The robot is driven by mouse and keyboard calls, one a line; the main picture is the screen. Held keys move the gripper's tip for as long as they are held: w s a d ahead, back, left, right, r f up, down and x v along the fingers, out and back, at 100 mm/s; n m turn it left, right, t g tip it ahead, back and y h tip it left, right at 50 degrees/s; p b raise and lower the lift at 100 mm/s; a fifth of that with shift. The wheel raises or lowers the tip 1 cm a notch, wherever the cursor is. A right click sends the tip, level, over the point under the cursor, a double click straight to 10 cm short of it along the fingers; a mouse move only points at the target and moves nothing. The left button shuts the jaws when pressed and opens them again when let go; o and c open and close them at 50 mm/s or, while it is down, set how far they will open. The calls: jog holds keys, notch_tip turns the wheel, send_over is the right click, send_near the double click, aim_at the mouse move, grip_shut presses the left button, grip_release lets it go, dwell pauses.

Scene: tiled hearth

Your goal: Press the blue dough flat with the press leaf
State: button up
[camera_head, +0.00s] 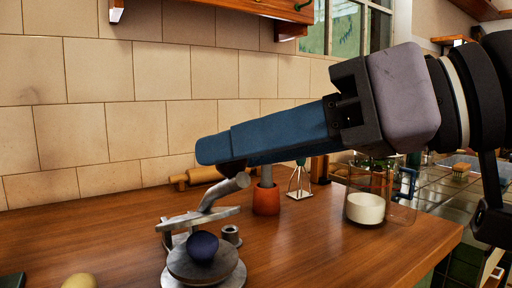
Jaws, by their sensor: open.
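The blue dough (202,246) is a dark blue ball on the round grey lower plate (200,272) of a metal press at the bottom centre. The press leaf (190,219) is a flat grey piece seen nearly edge-on, raised above and behind the dough. A thick grey handle (222,193) slants up to the right from it. My gripper (212,150) reaches in from the right with its blue fingers just above the handle's upper end. It is open; I cannot tell whether it touches the handle. The fingers overlap in this view.
A rolling pin (196,178) lies near the tiled wall. An orange pot (266,199), a wire whisk (299,181) and a clear container with something white (365,208) stand right of the press. A yellowish ball (80,281) is at front left. The left counter is mostly clear.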

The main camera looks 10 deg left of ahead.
notch_tip(320, 180, up, 10)
jog(key=p, duration=0.7)
jog(key=shift+f, duration=0.1)
dwell(0.3)
jog(key=w+d+f+m+t+h+p, duration=0.1)
jog(key=w+d+m+t+h+p, duration=0.15)
jog(key=w+m+p, duration=0.65)
jog(key=w+d+f+m+g+h+p, duration=0.15)
jog(key=w+d+f+h+p, duration=0.35)
jog(key=w+f+p, duration=0.5)
jog(key=s+d+f+m+g+h+p, duration=0.2)
jog(key=s+d+f+h+p, duration=0.15)
jog(key=d+f+p, duration=0.6)
jog(key=s+d+f+g+h+p, duration=0.1)
jog(key=s+d+f+p, duration=0.1)
jog(key=s+p, duration=0.3)
jog(key=s+d+f+g+h+p, duration=0.2)
jog(key=s+d+p, duration=0.1)
jog(key=s+p, duration=0.3)
jog(key=shift+s+f+n, duration=0.25)
jog(key=shift+s+n, duration=0.2)
jog(key=shift+s, duration=0.95)
jog(key=shift+a, duration=0.1)
jog(key=shift+c, duration=0.6)
